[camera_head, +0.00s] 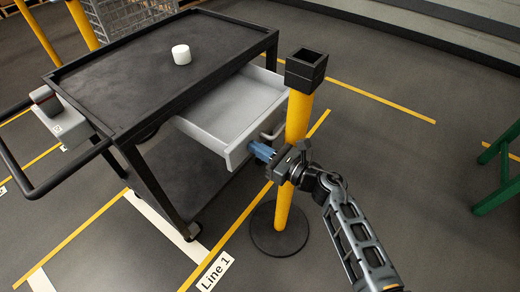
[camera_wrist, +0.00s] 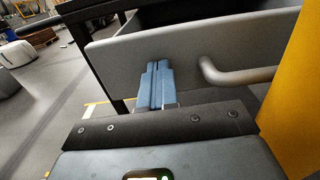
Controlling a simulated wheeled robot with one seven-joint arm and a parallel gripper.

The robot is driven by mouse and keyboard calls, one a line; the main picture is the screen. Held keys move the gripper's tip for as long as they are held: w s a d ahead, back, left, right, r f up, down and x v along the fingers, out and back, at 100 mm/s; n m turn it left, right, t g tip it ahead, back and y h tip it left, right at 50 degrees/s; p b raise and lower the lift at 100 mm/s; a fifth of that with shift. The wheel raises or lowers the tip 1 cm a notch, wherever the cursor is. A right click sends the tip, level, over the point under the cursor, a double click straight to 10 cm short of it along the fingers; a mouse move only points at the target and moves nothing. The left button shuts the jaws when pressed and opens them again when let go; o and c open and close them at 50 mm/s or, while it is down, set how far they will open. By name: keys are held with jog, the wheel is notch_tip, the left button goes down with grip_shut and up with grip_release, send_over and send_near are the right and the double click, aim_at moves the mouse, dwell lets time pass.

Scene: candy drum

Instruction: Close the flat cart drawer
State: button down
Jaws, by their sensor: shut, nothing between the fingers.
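The flat cart drawer (camera_head: 225,112) is light grey and stands pulled out from under the black top of the cart (camera_head: 150,65). It looks empty. My gripper (camera_head: 258,149) is shut and empty, with its blue fingertips at the drawer's front panel, left of the handle (camera_head: 272,130). In the wrist view the fingers (camera_wrist: 157,85) lie together against or just before the front panel (camera_wrist: 125,58); I cannot tell whether they touch. The curved handle (camera_wrist: 238,74) is to their right in that view.
A yellow post (camera_head: 298,115) with a black top and round base stands close beside my gripper and the drawer; it also shows at the right of the wrist view (camera_wrist: 290,105). A white cylinder (camera_head: 181,54) sits on the cart top. The floor to the right is mostly clear.

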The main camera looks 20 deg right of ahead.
aim_at(205, 125)
jog(key=b+x, duration=1.1)
jog(key=x, duration=0.8)
jog(key=shift+w+a+f, duration=0.15)
jog(key=shift+w+f, duration=0.05)
jog(key=shift+w, duration=0.05)
jog(key=shift+w+a, duration=0.2)
jog(key=shift+w, duration=0.1)
jog(key=shift+w+a+r+b, duration=0.15)
jog(key=shift+r+b, duration=0.15)
jog(key=shift+r, duration=0.05)
jog(key=shift+r, duration=0.1)
